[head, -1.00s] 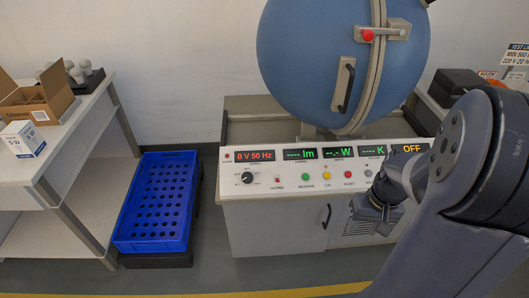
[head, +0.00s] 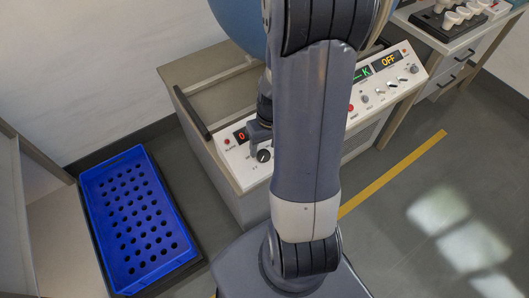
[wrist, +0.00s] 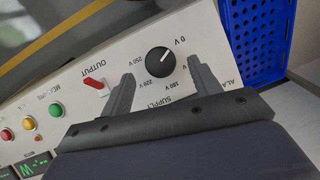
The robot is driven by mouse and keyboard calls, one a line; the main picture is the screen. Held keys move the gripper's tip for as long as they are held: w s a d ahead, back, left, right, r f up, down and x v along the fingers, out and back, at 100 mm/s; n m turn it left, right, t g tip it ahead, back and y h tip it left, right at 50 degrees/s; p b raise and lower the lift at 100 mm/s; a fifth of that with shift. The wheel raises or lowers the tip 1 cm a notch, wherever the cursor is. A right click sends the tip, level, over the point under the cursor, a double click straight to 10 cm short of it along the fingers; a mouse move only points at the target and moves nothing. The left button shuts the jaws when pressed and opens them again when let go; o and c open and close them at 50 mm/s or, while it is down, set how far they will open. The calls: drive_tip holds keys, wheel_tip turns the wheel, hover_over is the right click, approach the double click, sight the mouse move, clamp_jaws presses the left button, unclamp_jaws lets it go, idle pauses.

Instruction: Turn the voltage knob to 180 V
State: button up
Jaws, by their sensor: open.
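The voltage knob (wrist: 160,61) is a round black dial with a white pointer line, on the white control panel (head: 242,172). In the wrist view its printed marks read 0 V, 180 V, 220 V and 250 V, and the pointer is turned toward the 0 V mark. In the head view the knob (head: 264,155) shows just beside my arm. My gripper (wrist: 163,78) is open, with one finger on each side of the knob in the wrist view and nothing between them. I cannot tell whether the fingertips touch the panel. My arm hides much of the panel in the head view.
A red OUTPUT switch (wrist: 96,84) sits close to the left finger in the wrist view. Coloured buttons (wrist: 31,124) lie farther left. A blue crate (head: 138,222) stands on the floor left of the bench. Part of the red display (head: 241,135) shows a 0.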

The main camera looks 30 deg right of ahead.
sight(264, 155)
drive_tip(key=shift+a+f, duration=0.2)
drive_tip(key=shift+f, duration=1.55)
drive_tip(key=shift+c, duration=0.2)
drive_tip(key=c, duration=0.9)
